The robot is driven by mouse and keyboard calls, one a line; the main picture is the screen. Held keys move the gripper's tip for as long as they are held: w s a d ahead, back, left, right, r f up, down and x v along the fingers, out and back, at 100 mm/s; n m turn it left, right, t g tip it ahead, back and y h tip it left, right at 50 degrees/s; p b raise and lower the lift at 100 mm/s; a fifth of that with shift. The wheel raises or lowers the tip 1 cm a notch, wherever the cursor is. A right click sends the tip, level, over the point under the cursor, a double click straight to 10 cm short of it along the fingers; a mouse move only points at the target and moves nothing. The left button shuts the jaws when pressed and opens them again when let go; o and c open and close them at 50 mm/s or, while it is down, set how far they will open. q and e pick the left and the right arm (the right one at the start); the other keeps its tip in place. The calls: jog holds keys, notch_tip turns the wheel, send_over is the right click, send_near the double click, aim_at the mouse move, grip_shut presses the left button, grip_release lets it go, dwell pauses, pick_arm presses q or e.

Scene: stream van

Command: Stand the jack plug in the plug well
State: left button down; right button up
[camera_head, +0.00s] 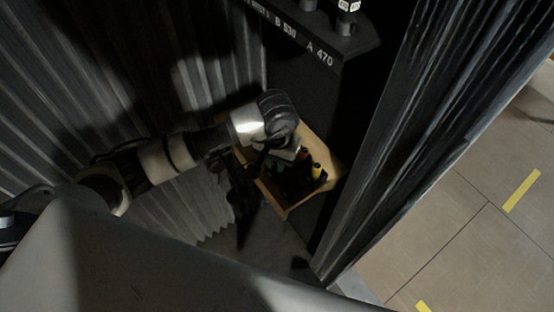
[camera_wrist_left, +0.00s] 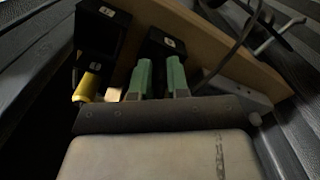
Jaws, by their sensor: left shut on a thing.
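My left gripper (camera_head: 283,158) reaches down over a wooden tray (camera_head: 333,167) in a dark corner. In the left wrist view its two green fingertips (camera_wrist_left: 161,80) are a little apart, shut on a dark thing, likely the jack plug, which is mostly hidden between them. Just beyond the fingertips is a black holder with a white label (camera_wrist_left: 168,42). Another labelled black holder (camera_wrist_left: 102,30) stands to its left. I cannot tell which one is the plug well, nor whether the held thing touches it. My right gripper is in neither view.
A yellow cylinder (camera_wrist_left: 88,87) is close to the left of my fingers; it also shows in the head view (camera_head: 316,172). A thin cable (camera_wrist_left: 240,42) runs at the right. A dark shelf with white lettering (camera_head: 310,45) overhangs behind. Ribbed walls enclose the corner.

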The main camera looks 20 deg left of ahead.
pick_arm(q)
jog(key=shift+f, duration=0.2)
jog(key=c, duration=1.1)
grip_release()
jog(key=shift+r, duration=0.1)
jog(key=shift+r+p, duration=0.65)
jog(key=shift+p, duration=0.1)
notch_tip(320, 180, up, 12)
jog(key=b, duration=0.3)
